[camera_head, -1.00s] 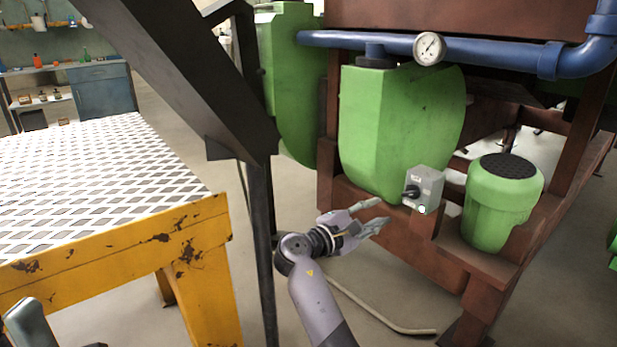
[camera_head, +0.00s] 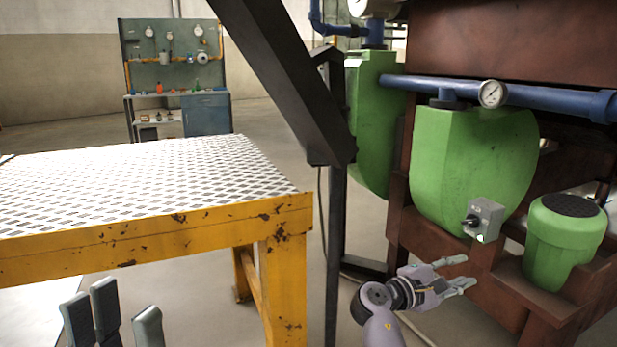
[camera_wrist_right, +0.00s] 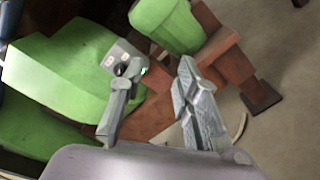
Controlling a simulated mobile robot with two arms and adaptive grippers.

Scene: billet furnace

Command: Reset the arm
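My right gripper (camera_head: 464,273) is in the lower right of the head view, its fingers spread apart with nothing between them. It is in front of the brown frame, below and left of a grey switch box with a black knob (camera_head: 483,219). In the right wrist view the gripper (camera_wrist_right: 156,118) also shows open and empty, with the switch box (camera_wrist_right: 122,65) beyond its left finger. My left gripper (camera_head: 111,322) shows only as grey fingers at the bottom left edge. The fingers are apart, and nothing shows between them.
A yellow table (camera_head: 150,240) with a patterned metal top stands at left. A dark slanted beam and post (camera_head: 333,230) stand between it and the green tanks (camera_head: 465,165). A blue pipe with a gauge (camera_head: 493,94) crosses above. A workbench (camera_head: 205,115) is at the back.

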